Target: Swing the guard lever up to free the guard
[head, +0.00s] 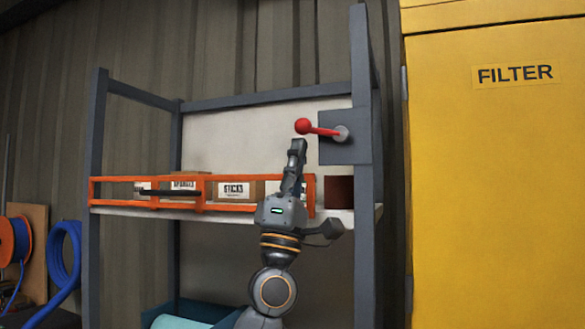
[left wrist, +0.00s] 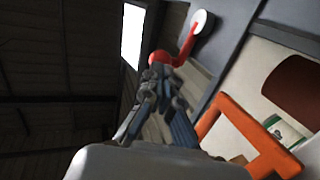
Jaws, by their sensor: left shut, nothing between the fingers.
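The guard lever (head: 322,130) is red with a ball knob and points left, tilted slightly up, from a pale round pivot on a grey plate (head: 345,150) on the rack's right post. It also shows in the left wrist view (left wrist: 187,46), with its pivot at the top. The orange guard (head: 220,207) is a barred frame across the front of the shelf. My left gripper (head: 297,146) is shut and empty, pointing up, with its fingertips just below the knob. In the left wrist view the fingertips (left wrist: 163,76) overlap the knob's lower edge; I cannot tell whether they touch. My right gripper is out of view.
Labelled cartons (head: 232,191) stand behind the guard on the white shelf (head: 345,214), with a dark red block (head: 339,192) at right. A yellow FILTER cabinet (head: 495,180) stands to the right. Blue hose (head: 62,255) hangs at left. A teal bin (head: 165,311) sits below.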

